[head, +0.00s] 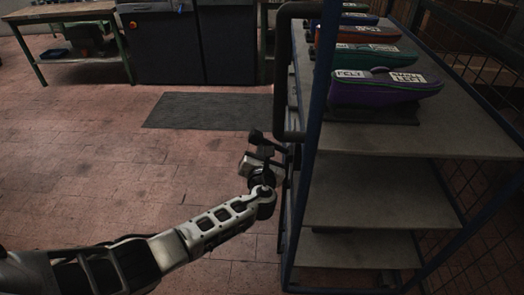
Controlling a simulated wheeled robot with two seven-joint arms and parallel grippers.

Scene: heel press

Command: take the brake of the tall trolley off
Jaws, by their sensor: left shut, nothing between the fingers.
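The tall trolley (390,190) stands at the right, with a dark blue frame and several grey shelves. A dark bent handle bar (281,75) runs down its left side. My left arm comes in from the lower left, and my left gripper (277,146) is shut and empty beside the trolley's left side, near the lower end of the handle bar. I cannot tell whether it touches the trolley. I cannot make out the brake or the wheels. My right gripper is not in view.
Several coloured shoe-shaped pieces with labels, a purple one (385,92) nearest, lie on the trolley's top shelf. A dark mat (205,111) lies on the red tiled floor. A workbench (65,14) and dark cabinets (180,45) stand behind. The floor at left is clear.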

